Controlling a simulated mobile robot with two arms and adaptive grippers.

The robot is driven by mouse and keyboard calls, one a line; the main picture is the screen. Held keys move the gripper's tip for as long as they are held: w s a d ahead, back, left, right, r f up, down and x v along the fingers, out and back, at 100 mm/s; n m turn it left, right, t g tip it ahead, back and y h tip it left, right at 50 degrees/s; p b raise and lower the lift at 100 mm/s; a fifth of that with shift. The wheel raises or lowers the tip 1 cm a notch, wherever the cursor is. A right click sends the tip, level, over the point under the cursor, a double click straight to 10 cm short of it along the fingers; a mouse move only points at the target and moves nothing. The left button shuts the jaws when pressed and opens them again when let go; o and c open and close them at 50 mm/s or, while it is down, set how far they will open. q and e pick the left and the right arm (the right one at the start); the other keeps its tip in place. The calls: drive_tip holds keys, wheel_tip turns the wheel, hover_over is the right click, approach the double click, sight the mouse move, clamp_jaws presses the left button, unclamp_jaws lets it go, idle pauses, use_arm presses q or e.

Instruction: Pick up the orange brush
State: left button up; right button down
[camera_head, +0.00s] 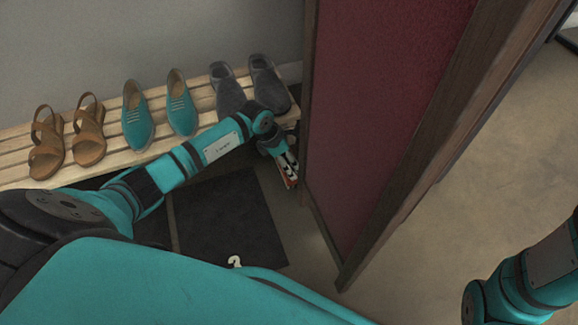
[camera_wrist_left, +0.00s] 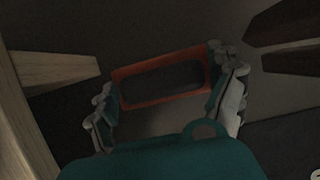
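An orange, frame-like object with a dark middle (camera_wrist_left: 135,101) shows in the left wrist view; it appears to be the orange brush. It lies slightly tilted between the two spread fingers of my left gripper (camera_wrist_left: 168,100), its ends close to both fingers. I cannot tell for certain whether they touch it. In the head view my left gripper (camera_head: 288,165) points down beside the bench end and the dark red panel, with a bit of orange-red at its fingertips. Most of the brush is hidden there. My right gripper is out of view; only part of my right arm shows.
A slatted wooden bench (camera_head: 110,160) holds brown sandals (camera_head: 88,135), teal shoes (camera_head: 137,118) and dark grey shoes (camera_head: 228,92). A dark red panel with a wooden frame (camera_head: 385,100) stands close right of the left gripper. A dark mat (camera_head: 225,215) lies on the floor. Open floor lies right.

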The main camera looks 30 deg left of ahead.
use_arm(q)
drive_tip(key=c, duration=0.8)
drive_tip(key=shift+r, duration=0.15)
wheel_tip(320, 180, up, 10)
drive_tip(key=p, duration=0.7)
drive_tip(key=shift+p, duration=0.3)
